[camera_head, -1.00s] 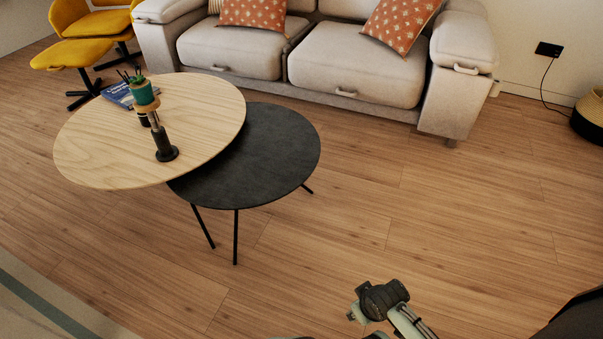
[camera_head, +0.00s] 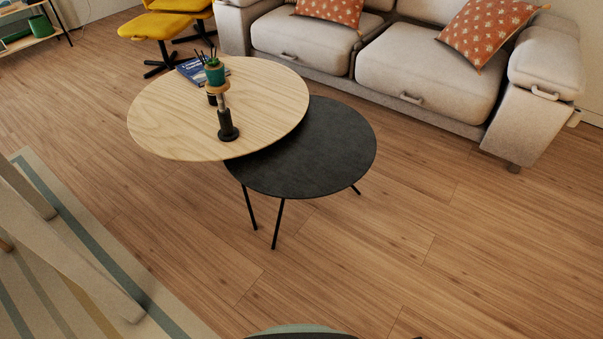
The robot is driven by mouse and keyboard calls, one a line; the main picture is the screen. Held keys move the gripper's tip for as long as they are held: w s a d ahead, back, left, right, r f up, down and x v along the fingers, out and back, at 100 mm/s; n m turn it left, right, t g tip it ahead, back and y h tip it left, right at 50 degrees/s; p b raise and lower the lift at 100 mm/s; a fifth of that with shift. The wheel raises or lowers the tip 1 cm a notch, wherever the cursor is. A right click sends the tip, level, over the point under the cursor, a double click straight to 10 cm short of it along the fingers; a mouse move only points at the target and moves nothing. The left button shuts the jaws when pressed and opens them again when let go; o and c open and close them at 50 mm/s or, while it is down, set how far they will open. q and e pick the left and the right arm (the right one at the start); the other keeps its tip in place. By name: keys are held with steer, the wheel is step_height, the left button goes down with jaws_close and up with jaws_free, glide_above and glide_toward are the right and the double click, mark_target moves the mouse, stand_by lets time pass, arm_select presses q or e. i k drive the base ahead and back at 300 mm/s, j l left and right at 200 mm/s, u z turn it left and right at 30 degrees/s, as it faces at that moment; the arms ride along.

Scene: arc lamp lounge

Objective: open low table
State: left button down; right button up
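The low table has a round light-wood top (camera_head: 175,115) and a lower round dark top (camera_head: 335,150) on thin black legs. The dark top sticks out to the right from under the wooden one, its left part hidden beneath. On the wooden top stand a dark pepper-mill-like object (camera_head: 227,125), a green pot with dark sticks (camera_head: 214,73) and a blue book (camera_head: 190,70). Neither of my grippers shows in the current view.
A beige sofa (camera_head: 425,85) with orange patterned cushions stands behind the table. A yellow chair and footstool (camera_head: 155,27) are at the back left. A striped rug (camera_head: 60,290) with pale wooden furniture legs lies at the lower left. Wooden floor is free in front and to the right.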

mark_target(333, 146)
steer(key=i+j+z, duration=0.1)
steer(key=z, duration=1.5)
steer(key=j, duration=1.1)
steer(key=i+z, duration=0.05)
